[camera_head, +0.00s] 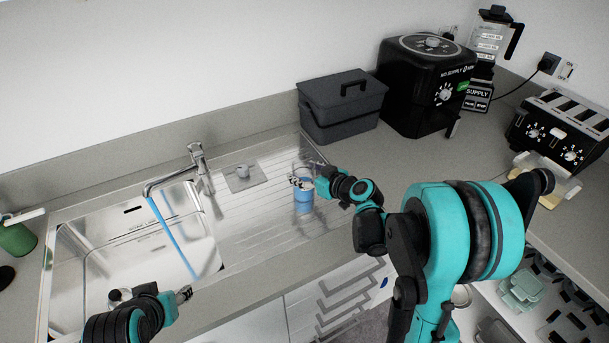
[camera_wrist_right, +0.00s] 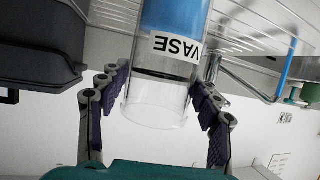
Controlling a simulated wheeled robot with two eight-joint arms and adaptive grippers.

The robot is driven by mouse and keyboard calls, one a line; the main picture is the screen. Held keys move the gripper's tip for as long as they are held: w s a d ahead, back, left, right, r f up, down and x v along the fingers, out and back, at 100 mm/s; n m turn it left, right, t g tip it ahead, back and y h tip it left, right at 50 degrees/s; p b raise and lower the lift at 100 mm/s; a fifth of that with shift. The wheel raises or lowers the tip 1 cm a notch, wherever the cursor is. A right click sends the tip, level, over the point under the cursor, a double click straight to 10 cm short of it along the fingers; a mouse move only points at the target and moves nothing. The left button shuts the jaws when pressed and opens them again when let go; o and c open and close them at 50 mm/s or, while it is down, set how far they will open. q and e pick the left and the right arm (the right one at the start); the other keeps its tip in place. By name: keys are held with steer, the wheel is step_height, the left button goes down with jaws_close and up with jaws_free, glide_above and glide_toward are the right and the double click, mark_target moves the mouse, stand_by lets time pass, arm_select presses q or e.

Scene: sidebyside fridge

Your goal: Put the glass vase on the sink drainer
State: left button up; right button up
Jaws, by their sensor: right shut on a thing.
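The glass vase (camera_head: 304,201) is a clear cylinder with a blue lower part and a white "VASE" label. It stands roughly upright over the right part of the ridged metal sink drainer (camera_head: 262,215); I cannot tell whether its base touches. My right gripper (camera_head: 306,181) is shut on the vase near its clear upper part. In the right wrist view the vase (camera_wrist_right: 168,60) lies between the two fingers (camera_wrist_right: 158,108), appearing upside down with its base cut off. My left gripper (camera_head: 184,294) is over the sink's front edge, away from the vase; its jaw opening is unclear.
The sink basin (camera_head: 110,262) and tap (camera_head: 197,165) are left of the drainer. A grey plug piece (camera_head: 243,178) lies on the drainer's back. A dark lidded box (camera_head: 341,105), black appliance (camera_head: 425,85) and toaster (camera_head: 560,128) stand to the right. The drainer's front left is clear.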

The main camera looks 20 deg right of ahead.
steer(key=shift+r, duration=0.15)
steer(key=o, duration=1.2)
steer(key=shift+f, duration=0.2)
steer(key=shift+r, duration=0.15)
